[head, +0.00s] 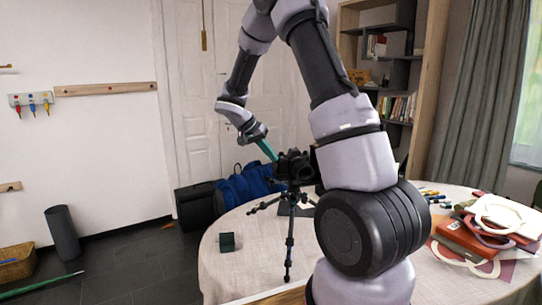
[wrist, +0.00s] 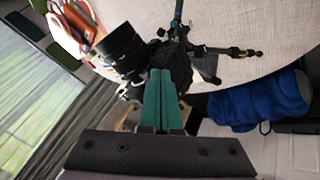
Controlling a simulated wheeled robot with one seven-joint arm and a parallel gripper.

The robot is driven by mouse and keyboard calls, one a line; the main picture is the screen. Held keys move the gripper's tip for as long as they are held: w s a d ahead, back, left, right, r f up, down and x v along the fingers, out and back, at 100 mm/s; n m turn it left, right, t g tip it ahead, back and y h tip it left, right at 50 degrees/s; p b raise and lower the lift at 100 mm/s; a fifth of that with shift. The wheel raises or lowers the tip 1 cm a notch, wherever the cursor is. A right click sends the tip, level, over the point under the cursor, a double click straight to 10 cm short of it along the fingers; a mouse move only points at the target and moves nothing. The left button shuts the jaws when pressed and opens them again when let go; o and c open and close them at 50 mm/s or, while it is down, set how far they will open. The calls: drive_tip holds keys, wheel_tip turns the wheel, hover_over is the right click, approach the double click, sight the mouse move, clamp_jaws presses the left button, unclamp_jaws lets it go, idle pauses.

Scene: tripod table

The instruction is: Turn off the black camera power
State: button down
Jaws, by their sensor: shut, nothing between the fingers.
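The black camera (head: 294,167) stands on a black tripod (head: 290,235) on the round table, in the middle of the head view. My arm partly hides its right side. In the wrist view the camera (wrist: 180,58) is just beyond the fingertips, with its lens (wrist: 121,45) pointing to the upper left. My gripper (head: 272,156) has teal fingers, which are shut together and empty. Its fingertips (wrist: 160,72) are at or very near the camera body; I cannot tell whether they touch. The power switch cannot be made out.
The round table (head: 225,275) has a light cloth. A small dark green box (head: 227,242) sits at its left. Red boxes and bags (head: 470,238) crowd its right side. A blue bag (head: 245,185) lies behind the table.

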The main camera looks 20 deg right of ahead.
drive_tip(key=shift+s+n, duration=0.15)
drive_tip(key=shift+n, duration=0.15)
drive_tip(key=n+t, duration=0.1)
drive_tip(key=n, duration=0.1)
drive_tip(key=s+n+t, duration=0.1)
drive_tip(key=n+t, duration=0.1)
drive_tip(key=shift+s+d+y, duration=0.2)
drive_tip(key=shift+d+y, duration=0.1)
drive_tip(key=shift+d, duration=0.1)
drive_tip(key=shift+w, duration=0.15)
drive_tip(key=shift+w+a, duration=0.1)
drive_tip(key=shift+w, duration=0.55)
drive_tip(key=shift+a, duration=0.1)
